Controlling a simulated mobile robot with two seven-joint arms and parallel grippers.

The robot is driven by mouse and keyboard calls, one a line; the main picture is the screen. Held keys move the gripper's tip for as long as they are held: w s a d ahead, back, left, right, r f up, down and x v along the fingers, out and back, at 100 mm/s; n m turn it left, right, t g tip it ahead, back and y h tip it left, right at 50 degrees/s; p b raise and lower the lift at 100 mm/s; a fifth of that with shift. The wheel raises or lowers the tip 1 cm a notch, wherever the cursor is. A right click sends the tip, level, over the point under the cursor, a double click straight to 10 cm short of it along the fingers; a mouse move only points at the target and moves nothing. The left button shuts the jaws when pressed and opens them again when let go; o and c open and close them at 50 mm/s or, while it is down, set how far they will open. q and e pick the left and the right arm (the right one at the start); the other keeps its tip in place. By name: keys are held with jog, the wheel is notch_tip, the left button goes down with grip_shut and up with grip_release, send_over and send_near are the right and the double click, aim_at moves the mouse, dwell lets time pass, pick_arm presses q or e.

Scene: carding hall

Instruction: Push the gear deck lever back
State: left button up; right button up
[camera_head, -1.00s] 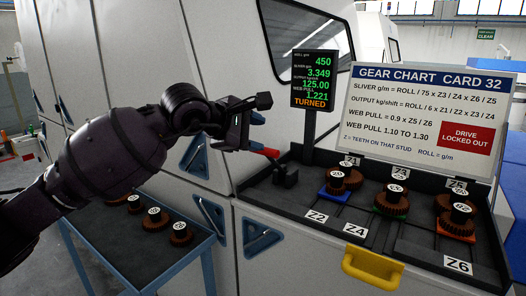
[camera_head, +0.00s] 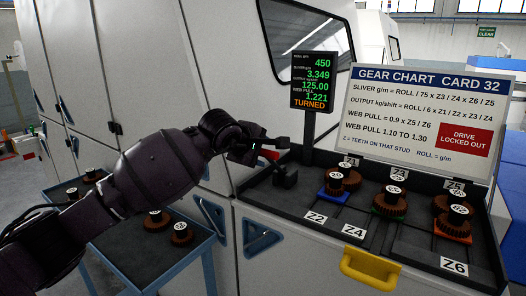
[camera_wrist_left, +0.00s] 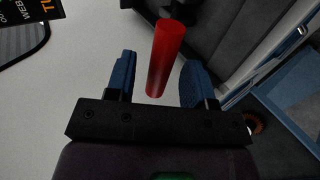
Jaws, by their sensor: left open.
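The gear deck lever has a red handle (camera_head: 269,154) on a dark block (camera_head: 285,177) at the left end of the gear deck (camera_head: 262,190). My left gripper (camera_head: 274,147) is at the handle and hides much of it in the head view. In the left wrist view the red handle (camera_wrist_left: 166,58) stands between the two blue-padded fingers of the open left gripper (camera_wrist_left: 157,80). Gaps show on both sides of the handle, so the fingers are not closed on it. My right gripper is not in view.
Gears (camera_head: 390,202) sit on studs along the deck. A yellow handle (camera_head: 370,270) is on its front. A display (camera_head: 314,80) reading TURNED and a gear chart board (camera_head: 420,115) stand behind. A blue-edged table (camera_head: 150,262) with loose gears is at left.

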pick_arm(q)
jog(key=shift+x, duration=0.9)
grip_shut()
